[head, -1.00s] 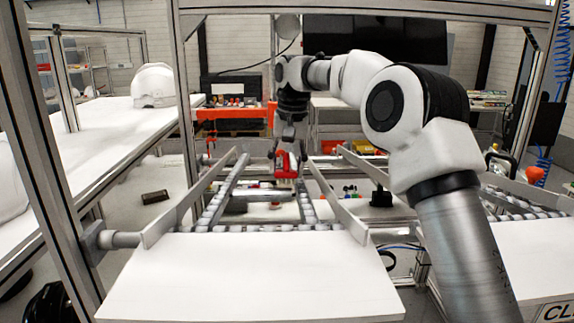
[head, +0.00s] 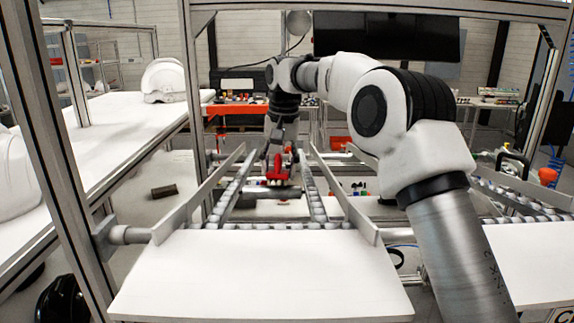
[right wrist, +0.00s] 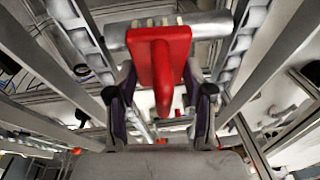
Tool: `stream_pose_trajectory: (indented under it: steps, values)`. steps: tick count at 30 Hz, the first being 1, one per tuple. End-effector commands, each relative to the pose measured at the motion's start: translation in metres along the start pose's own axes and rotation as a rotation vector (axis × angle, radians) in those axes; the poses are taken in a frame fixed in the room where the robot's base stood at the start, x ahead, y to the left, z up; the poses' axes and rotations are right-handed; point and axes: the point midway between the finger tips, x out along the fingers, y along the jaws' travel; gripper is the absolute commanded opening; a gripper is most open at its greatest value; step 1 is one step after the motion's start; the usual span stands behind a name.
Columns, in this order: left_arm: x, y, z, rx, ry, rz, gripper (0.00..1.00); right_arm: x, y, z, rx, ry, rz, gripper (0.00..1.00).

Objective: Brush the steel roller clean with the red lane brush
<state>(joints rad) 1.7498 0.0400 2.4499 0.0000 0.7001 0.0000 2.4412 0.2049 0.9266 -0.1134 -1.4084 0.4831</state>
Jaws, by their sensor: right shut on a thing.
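My right gripper (head: 275,158) is shut on the red lane brush (head: 277,174) between the lane's two rails. In the right wrist view, the right gripper (right wrist: 162,108) has its dark fingers on either side of the red handle, and the red brush (right wrist: 160,58) extends away from them. The steel roller (right wrist: 205,24) lies crosswise there, with the brush head overlapping its middle; contact is hard to judge. In the head view the roller (head: 264,193) shows as a grey cylinder just under the brush. My left gripper is not in view.
Slanted metal guides (head: 205,195) flank the lane, with rows of small rollers inside them. A white board (head: 260,275) fills the near end. White helmet shells (head: 163,80) rest on the left bench. Frame posts stand at both sides.

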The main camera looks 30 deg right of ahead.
Motion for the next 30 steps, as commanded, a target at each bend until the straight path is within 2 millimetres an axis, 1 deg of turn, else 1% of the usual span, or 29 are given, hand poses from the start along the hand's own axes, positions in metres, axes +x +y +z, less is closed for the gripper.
stream_pose_trajectory:
  steps: [9,12,14,17,25,30]
  values:
    - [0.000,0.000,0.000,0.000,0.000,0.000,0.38,0.004,-0.030,0.003,0.000,0.001,0.000,0.08]
    - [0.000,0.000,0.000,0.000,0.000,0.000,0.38,0.005,-0.035,0.003,0.000,0.001,0.000,0.08]
    - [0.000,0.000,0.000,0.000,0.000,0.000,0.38,0.007,-0.035,0.004,0.000,0.001,0.000,0.08]
    - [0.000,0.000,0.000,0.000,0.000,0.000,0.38,0.008,-0.033,0.004,0.001,0.000,0.000,0.08]
    - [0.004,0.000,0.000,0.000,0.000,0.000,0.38,0.009,-0.006,0.004,0.001,-0.003,0.000,0.08]
    - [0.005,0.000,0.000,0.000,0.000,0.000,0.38,0.009,0.004,0.004,0.000,-0.005,0.003,0.08]
